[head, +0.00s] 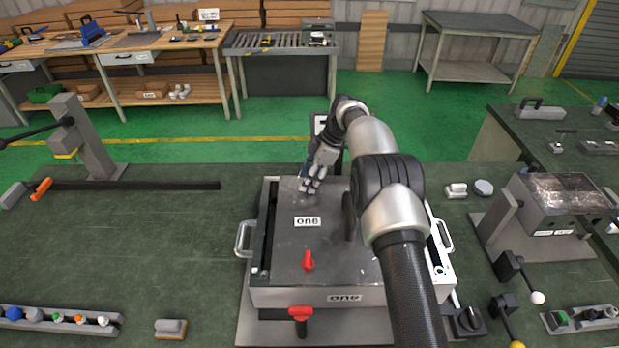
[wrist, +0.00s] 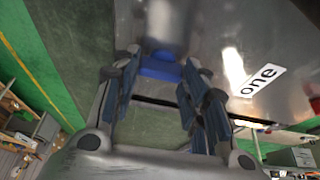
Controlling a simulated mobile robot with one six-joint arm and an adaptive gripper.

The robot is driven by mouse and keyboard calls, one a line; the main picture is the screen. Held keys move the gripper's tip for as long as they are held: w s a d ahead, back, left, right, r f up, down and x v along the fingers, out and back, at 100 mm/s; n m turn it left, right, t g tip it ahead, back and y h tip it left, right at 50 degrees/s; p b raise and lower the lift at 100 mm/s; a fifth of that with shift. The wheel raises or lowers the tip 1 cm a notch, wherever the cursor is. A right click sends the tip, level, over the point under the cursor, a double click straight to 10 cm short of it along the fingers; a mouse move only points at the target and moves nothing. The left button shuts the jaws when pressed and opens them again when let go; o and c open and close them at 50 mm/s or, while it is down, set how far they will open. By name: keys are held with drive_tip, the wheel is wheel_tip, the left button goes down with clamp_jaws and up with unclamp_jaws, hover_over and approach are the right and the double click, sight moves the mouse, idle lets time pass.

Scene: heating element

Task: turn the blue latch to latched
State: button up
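The blue latch (wrist: 160,70) shows in the wrist view near the top middle, below a blurred grey cylindrical part, and lies between my two fingertips. My gripper (head: 311,187) points down at the far edge of the box lid marked "one" (head: 325,250) in the head view. Its fingers are spread apart, one on each side of the latch; I cannot tell whether they touch it. In the head view my gripper hides most or all of the blue latch. How the latch is turned is hard to tell.
A red latch (head: 308,261) is on the lid and a red knob (head: 300,314) is at the box front. A metal handle (head: 243,239) sticks out on the left. A black lever with a white ball (head: 537,298) stands at right.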

drive_tip(key=o, duration=0.4)
drive_tip(key=shift+r, duration=0.1)
drive_tip(key=v, duration=1.2)
